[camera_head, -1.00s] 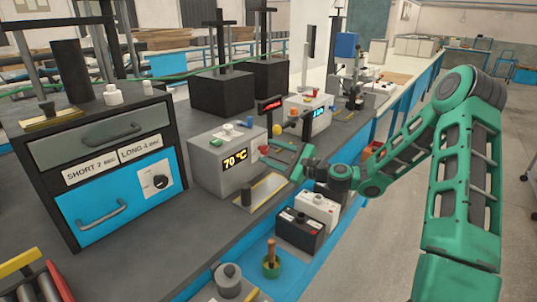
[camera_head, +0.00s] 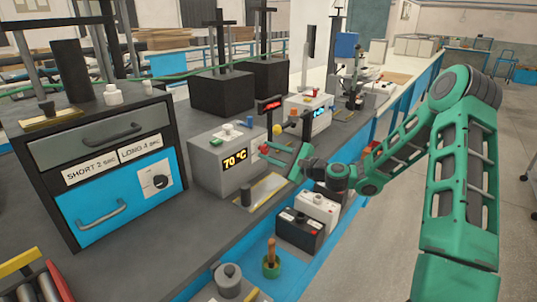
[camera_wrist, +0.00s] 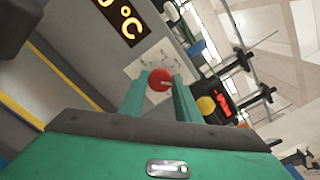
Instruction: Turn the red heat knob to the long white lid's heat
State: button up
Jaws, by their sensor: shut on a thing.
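The red heat knob (camera_head: 264,148) is on the front of a grey heater box (camera_head: 208,172), right of its display (camera_head: 235,160), which reads 70 °C. My gripper (camera_head: 268,152) reaches the knob from the right. In the wrist view the round red knob (camera_wrist: 160,80) sits between the two green fingertips (camera_wrist: 160,88), which are shut on it. A pale dial plate (camera_wrist: 145,62) shows behind it; its marks are too small to read. A white-topped battery (camera_head: 317,208) stands below my wrist; I cannot tell whether it carries the long white lid.
A black battery (camera_head: 298,232) stands in front of the white one. A cabinet (camera_head: 70,222) at left has its own dial and SHORT and LONG labels. A wooden-handled brush (camera_head: 271,260) stands at the front edge.

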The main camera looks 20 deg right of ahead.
jog(key=o, duration=1)
jog(key=shift+o, duration=0.2)
jog(key=shift+d, duration=0.1)
jog(key=v, duration=1)
jog(key=shift+s+d, duration=0.15)
jog(key=shift+s, duration=0.15)
jog(key=shift+f, duration=0.1)
